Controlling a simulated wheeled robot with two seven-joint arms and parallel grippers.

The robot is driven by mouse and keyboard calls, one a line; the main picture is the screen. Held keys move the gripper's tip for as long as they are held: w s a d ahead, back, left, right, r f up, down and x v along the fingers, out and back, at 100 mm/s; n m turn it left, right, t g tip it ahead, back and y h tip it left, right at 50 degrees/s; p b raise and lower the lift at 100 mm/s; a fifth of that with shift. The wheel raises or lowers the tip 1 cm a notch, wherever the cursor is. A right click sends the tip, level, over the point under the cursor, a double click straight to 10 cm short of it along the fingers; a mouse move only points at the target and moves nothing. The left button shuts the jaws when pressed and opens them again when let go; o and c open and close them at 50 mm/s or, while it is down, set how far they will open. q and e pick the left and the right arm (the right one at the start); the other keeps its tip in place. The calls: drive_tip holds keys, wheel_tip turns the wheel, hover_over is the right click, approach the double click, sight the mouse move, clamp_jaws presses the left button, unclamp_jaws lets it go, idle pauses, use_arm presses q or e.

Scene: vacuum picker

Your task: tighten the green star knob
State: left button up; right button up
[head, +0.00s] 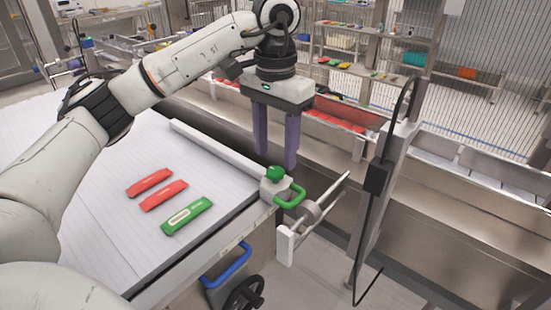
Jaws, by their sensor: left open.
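The green star knob (275,173) sits on top of a small grey block (276,190) at the right corner of the white table. A green loop handle (293,197) sticks out from the block's side. My left gripper (276,160) points down with its two purple fingers apart and nothing between them. In the picture its fingertips are just above and around the knob's level; I cannot tell whether they are directly over it or behind it. My right gripper is not in view.
Two red packets (163,195) and a green packet (187,216) lie on the white table (110,225). A white rail (215,147) runs along its far edge to the block. A metal post with a black cable (378,180) stands to the right. A black handwheel (243,293) is below.

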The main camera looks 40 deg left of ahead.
sight(275, 170)
use_arm(q)
wheel_tip(275, 170, up, 7)
drive_tip(key=p, duration=0.1)
drive_tip(key=shift+p, duration=0.3)
drive_tip(key=shift+f, duration=0.1)
